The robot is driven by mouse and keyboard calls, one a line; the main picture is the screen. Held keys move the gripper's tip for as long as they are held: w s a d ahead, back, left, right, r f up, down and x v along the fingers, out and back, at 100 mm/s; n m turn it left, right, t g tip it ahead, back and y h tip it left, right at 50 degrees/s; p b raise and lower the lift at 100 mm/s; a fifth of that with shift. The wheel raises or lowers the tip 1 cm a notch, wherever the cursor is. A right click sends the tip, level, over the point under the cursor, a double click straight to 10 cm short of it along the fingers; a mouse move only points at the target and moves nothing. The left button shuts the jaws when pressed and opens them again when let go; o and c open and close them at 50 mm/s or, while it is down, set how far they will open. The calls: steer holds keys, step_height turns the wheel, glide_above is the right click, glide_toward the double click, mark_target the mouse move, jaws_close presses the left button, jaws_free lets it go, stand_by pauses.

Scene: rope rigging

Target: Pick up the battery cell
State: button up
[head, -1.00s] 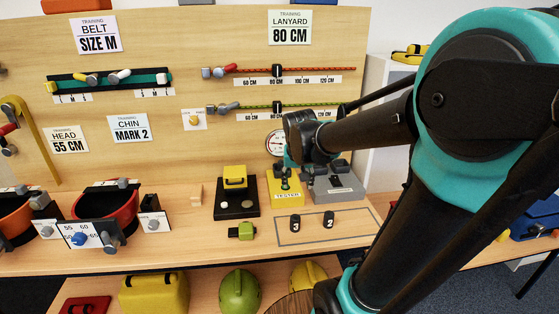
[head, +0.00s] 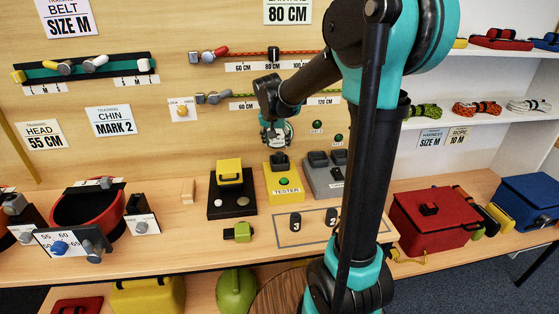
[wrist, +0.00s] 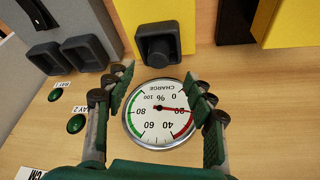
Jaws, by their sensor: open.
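Two small dark cells, marked 3 (head: 296,221) and 2 (head: 331,216), stand in the outlined area on the bench; cell 2 is close beside my arm. My gripper (head: 276,137) is above and behind them, near the back board over the tester. In the wrist view its fingers (wrist: 160,92) are apart and empty, with the round charge gauge (wrist: 160,113) beyond them. The yellow tester (head: 284,183) has a dark block (wrist: 160,45) on it. The grey charger (head: 325,178) carries two dark blocks (head: 318,158); I cannot tell whether these are cells or sockets.
A black stand with a yellow block (head: 229,171) is left of the tester, with a small green-yellow object (head: 238,232) in front. A red case (head: 432,218) and blue case (head: 528,199) stand at right.

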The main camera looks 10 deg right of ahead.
mark_target(279, 154)
steer(key=shift+w+x, duration=0.15)
steer(key=shift+x, duration=1.75)
steer(key=shift+w+x, duration=0.1)
steer(key=shift+x, duration=1.8)
steer(key=shift+d+r, duration=0.1)
steer(key=shift+d, duration=0.05)
jaws_close()
steer(key=shift+r, duration=0.1)
